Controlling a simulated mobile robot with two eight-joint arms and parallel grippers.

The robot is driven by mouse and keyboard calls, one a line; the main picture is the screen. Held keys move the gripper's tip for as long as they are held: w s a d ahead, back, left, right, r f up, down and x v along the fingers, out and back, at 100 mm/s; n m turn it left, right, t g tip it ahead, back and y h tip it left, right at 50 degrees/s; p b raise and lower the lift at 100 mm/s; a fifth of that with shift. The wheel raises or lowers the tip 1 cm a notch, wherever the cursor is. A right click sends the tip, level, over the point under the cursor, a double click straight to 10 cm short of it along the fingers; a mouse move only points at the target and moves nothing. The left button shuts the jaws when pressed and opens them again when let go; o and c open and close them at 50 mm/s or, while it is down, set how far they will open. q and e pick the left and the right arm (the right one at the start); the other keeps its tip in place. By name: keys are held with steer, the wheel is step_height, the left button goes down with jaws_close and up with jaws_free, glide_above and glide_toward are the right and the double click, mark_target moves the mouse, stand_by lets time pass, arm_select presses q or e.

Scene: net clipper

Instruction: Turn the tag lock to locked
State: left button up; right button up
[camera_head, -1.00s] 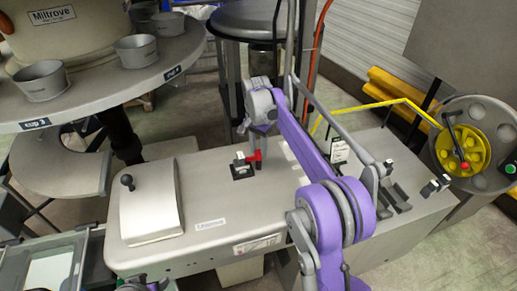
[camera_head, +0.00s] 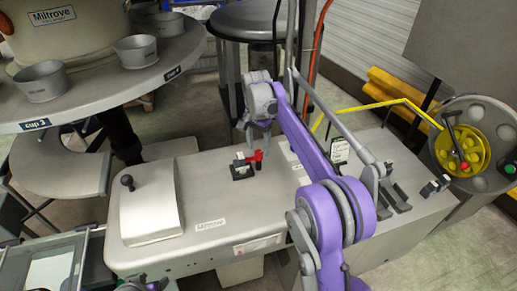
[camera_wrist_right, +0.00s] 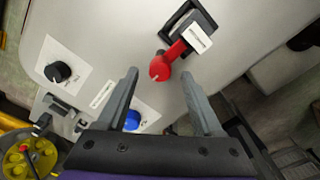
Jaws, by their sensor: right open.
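The tag lock (camera_head: 243,171) is a small black block with a red lever (camera_head: 259,156), on the grey bench top. In the right wrist view the red lever (camera_wrist_right: 160,67) angles from the black housing, and a white label (camera_wrist_right: 198,38) lies over its far end. The lever's rounded end lies in line with the gap between my right fingertips, close to them; I cannot tell whether they touch. My right gripper (camera_wrist_right: 159,76) is open and empty, and in the head view it hangs over the lock (camera_head: 257,139). My left gripper is not clearly seen.
A hinged-looking cover with a black knob (camera_head: 127,181) sits left on the bench. In the wrist view a black dial (camera_wrist_right: 58,72) and a blue knob (camera_wrist_right: 132,120) stand nearby. A yellow wheel (camera_head: 462,150) is at the right. A round table with cups (camera_head: 41,82) is behind left.

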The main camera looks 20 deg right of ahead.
mark_target(258, 152)
arm_select(q)
steer(key=shift+w+r+p, duration=0.3)
steer(key=shift+r, duration=0.25)
steer(key=shift+w+r+p, duration=0.3)
steer(key=shift+r, duration=0.2)
arm_select(e)
step_height(258, 152, up, 9)
steer(key=shift+w, duration=0.15)
steer(key=shift+a, duration=0.1)
steer(key=s+n+t, duration=0.3)
steer(key=s+n, duration=0.2)
steer(key=s, duration=1.1)
steer(key=s+f+n+t, duration=0.3)
steer(key=s+f+n, duration=0.2)
steer(key=s+f, duration=0.8)
steer(key=s, duration=0.3)
steer(key=shift+s+d+t, duration=0.3)
